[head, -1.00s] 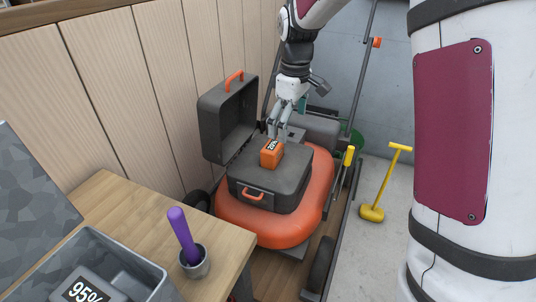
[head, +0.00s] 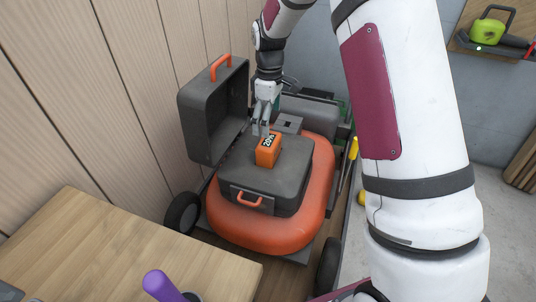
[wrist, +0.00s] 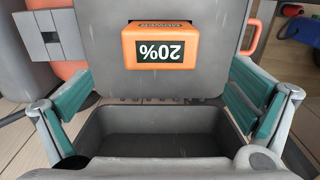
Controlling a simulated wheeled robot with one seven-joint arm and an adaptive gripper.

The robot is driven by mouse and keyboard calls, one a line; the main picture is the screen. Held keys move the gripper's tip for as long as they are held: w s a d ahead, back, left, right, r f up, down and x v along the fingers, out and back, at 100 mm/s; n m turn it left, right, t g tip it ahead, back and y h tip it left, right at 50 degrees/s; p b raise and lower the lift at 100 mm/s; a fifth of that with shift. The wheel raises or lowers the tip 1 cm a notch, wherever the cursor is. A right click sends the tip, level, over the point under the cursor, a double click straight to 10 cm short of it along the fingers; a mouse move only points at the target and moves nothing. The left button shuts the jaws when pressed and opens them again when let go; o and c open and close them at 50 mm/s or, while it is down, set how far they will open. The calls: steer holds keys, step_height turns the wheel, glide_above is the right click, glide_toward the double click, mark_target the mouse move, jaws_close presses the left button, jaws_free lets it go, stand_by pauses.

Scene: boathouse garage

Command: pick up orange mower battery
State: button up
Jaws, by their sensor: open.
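The orange mower battery (head: 268,150) sits on the dark grey lower half of an open case on top of the orange mower (head: 268,228). In the wrist view the battery (wrist: 158,46) shows an upside-down "20%" label. My gripper (head: 262,130) is just behind and above the battery in the head view. In the wrist view my gripper (wrist: 160,105) is open and empty, its teal-padded fingers spread wide to either side. The battery lies beyond the fingertips, toward the top of that picture, apart from them.
The case's raised lid (head: 212,112) stands at the left by the wood-panelled wall. A wooden table (head: 110,245) with a purple-handled thing (head: 163,286) is at front left. The mower's wheels (head: 183,213) stick out at its sides.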

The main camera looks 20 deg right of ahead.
mark_target(269, 140)
step_height(269, 140, down, 10)
steer(key=shift+r+b, duration=0.2)
steer(key=shift+b, duration=0.45)
steer(key=shift+c, duration=0.6)
steer(key=shift+r, duration=0.1)
steer(key=c, duration=1.8)
